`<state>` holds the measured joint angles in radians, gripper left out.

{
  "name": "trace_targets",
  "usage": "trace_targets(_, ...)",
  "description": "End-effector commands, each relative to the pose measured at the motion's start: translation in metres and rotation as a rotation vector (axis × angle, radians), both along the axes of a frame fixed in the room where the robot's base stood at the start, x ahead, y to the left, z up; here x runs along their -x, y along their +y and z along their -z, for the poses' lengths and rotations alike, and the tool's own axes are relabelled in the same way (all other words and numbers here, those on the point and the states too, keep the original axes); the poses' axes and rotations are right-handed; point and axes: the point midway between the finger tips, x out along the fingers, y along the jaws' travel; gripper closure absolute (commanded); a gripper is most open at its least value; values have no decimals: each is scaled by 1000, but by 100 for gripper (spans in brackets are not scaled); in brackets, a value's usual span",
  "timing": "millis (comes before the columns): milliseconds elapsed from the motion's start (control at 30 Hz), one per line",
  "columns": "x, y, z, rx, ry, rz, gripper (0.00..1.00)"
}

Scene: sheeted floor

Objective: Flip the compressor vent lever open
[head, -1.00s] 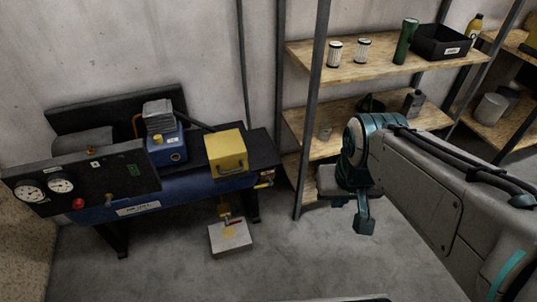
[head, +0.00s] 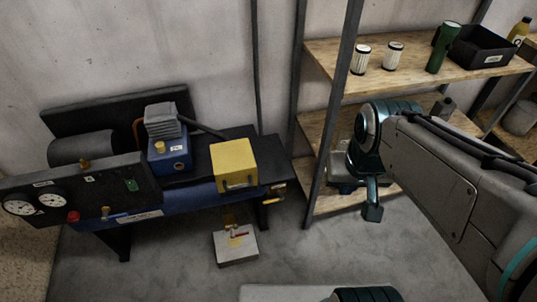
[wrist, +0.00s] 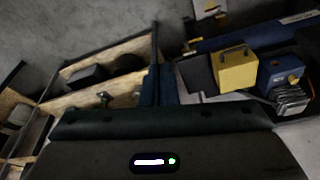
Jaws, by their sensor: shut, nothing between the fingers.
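The compressor (head: 190,192) is a dark blue tank with a black top, standing along the wall at left in the head view. A small red lever (head: 240,235) on a brass fitting shows low down, over a pale block (head: 236,249) on the floor. Another brass fitting (head: 277,191) is at the tank's right end, and a small blue-handled valve (head: 115,215) is under the gauge panel. I cannot tell which is the vent lever. My gripper (head: 372,213) is shut and empty, right of the compressor and apart from it. In the wrist view its fingers (wrist: 157,85) point up the picture.
A yellow box (head: 233,164) and a blue engine (head: 169,152) sit on the compressor; the gauge panel (head: 90,193) is at its left. A shelf with a dark upright (head: 334,110) stands right of it, close behind my gripper.

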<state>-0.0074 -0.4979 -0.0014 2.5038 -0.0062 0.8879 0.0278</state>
Motion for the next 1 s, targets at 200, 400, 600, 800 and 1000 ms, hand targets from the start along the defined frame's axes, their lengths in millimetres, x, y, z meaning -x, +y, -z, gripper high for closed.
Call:
trace_targets(200, 0, 0, 0, 0, -1, 0, 100)
trace_targets(400, -3, 2, 7, -2, -7, -6, 100)
trace_targets(600, -39, 19, 65, -15, -71, -63, 100)
trace_targets(800, -94, 53, 155, -39, -202, -147, 100)
trace_targets(1000, -138, 90, 244, -57, -336, -217, 100)
